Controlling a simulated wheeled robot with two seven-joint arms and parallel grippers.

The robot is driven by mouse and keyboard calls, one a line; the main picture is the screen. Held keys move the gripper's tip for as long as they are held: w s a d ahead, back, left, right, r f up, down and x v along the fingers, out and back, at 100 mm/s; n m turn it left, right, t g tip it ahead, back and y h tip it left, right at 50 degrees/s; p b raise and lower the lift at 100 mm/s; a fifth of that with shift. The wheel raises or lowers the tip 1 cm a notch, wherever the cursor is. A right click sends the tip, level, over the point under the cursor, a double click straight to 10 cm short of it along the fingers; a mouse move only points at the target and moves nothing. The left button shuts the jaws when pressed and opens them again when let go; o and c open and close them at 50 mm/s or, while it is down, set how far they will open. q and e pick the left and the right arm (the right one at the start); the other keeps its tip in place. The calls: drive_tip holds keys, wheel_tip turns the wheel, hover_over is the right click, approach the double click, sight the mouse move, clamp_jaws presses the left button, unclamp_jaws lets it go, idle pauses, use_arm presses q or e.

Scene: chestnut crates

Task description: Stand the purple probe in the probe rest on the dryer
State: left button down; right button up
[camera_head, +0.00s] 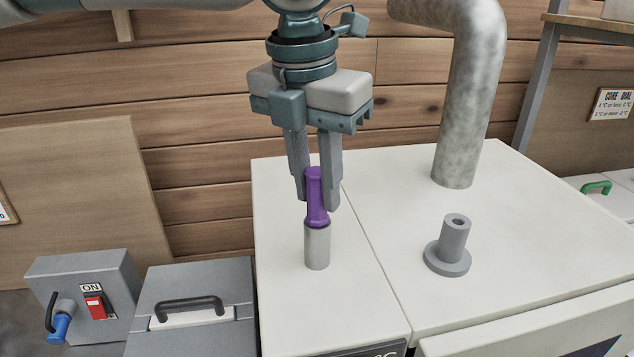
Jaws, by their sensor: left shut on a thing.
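The purple probe (315,198) is upright between the fingers of my left gripper (318,190), which is shut on its purple handle. Its lower part is a silvery metal cylinder, and the probe is over the left part of the white dryer top (290,310). I cannot tell whether the metal end touches the surface. The probe rest (454,244), a grey upright tube with a round base flange and a hole in its top, stands to the right on the dryer. It looks empty. My right gripper is not in view.
A large grey pipe (468,100) rises from the dryer behind the probe rest. A grey switch box (85,290) with a red switch and a grey lidded box (195,295) with a black handle stand at left. The dryer top between probe and rest is clear.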

use_arm(q)
drive_tip(key=shift+r, duration=0.55)
idle(0.4)
drive_tip(key=c, duration=2.3)
unclamp_jaws()
clamp_jaws()
drive_tip(key=shift+r, duration=0.15)
drive_tip(key=shift+r+p, duration=1.15)
drive_tip(key=shift+r, duration=1.85)
